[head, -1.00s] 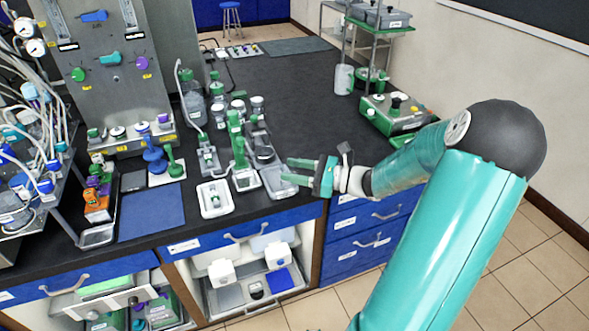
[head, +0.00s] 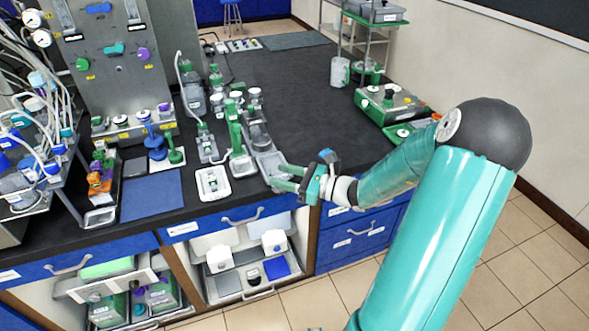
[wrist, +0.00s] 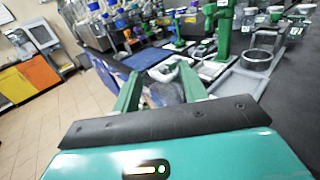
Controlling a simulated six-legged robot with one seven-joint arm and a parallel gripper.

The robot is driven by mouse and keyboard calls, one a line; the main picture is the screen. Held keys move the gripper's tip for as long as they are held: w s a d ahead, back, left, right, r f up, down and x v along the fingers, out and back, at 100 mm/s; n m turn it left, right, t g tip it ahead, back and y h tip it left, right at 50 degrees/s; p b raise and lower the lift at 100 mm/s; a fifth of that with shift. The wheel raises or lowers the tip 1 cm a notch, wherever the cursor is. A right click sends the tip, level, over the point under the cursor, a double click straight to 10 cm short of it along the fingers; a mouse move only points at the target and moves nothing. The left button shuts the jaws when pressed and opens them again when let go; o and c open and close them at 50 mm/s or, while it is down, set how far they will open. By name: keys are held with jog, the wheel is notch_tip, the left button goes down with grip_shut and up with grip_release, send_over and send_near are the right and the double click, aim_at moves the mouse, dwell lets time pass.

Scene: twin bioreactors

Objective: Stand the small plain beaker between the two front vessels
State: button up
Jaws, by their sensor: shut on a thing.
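My gripper (head: 283,178) reaches in from the right over the front edge of the black bench, beside a grey tray. In the wrist view its two green fingers (wrist: 163,92) are closed on a small clear beaker (wrist: 164,74), whose pale rim shows above and between them. The beaker is hard to make out in the head view. Clear vessels with green tops (head: 194,98) and white-capped jars (head: 255,97) stand farther back on the bench. I cannot tell for certain which two are the front vessels.
A blue mat (head: 150,196) lies farther left.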

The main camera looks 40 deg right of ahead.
jog(key=w+a+f+m+t+h, duration=0.1)
jog(key=w+a+f+m+h, duration=0.2)
jog(key=a+f, duration=0.6)
jog(key=w+a+f+m+t+h, duration=0.2)
jog(key=w+a+f+m+h, duration=0.2)
jog(key=a+f+h, duration=0.3)
jog(key=w+a+f, duration=0.1)
jog(key=a+f, duration=0.2)
jog(key=f, duration=0.1)
jog(key=shift+a+f, duration=0.25)
jog(key=shift+f, duration=0.05)
jog(key=shift+w+a+f, duration=0.1)
